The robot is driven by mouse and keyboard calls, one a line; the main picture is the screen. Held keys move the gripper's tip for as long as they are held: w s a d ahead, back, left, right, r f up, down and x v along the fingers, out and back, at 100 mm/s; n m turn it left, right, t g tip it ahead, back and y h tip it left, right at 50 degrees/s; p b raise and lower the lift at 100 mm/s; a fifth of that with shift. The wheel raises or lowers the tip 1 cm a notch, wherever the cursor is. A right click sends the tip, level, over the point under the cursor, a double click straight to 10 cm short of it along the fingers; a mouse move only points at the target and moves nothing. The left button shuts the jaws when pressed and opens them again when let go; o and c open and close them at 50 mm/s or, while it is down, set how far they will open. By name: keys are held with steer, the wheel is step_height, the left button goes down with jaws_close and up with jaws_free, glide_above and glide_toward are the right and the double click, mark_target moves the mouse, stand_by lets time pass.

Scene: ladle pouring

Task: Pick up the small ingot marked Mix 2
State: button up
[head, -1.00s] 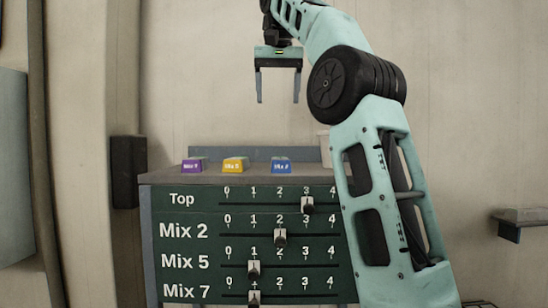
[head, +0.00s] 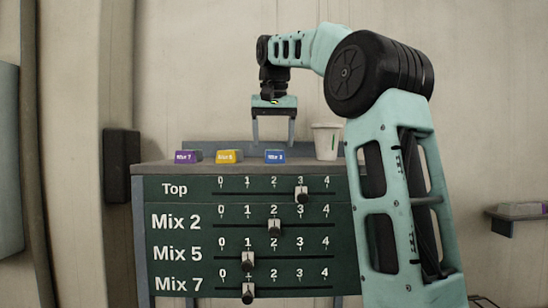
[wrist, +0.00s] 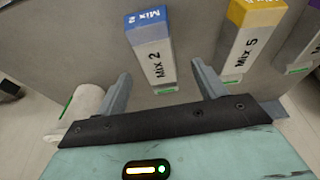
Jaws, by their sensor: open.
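The blue-topped ingot (head: 275,157) sits on the dark green cabinet's top, rightmost of three ingots in the head view. In the wrist view the same ingot (wrist: 153,50) reads "Mix 2" on its blue top and pale side. My gripper (head: 273,142) is open and empty, pointing down just above this ingot. In the wrist view my gripper (wrist: 160,74) has a finger toward either side of the ingot's near part, apart from it. The right finger lies between it and the yellow ingot.
The yellow Mix 5 ingot (head: 229,157) and purple Mix 7 ingot (head: 188,157) stand to the left. A white cup (head: 327,141) stands to the right. The grey cabinet top (head: 152,168) has a raised back edge; sliders line its front.

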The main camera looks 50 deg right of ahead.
steer(key=shift+p+x, duration=0.35)
steer(key=shift+x, duration=1.45)
steer(key=shift+s+d, duration=0.1)
steer(key=c, duration=1.4)
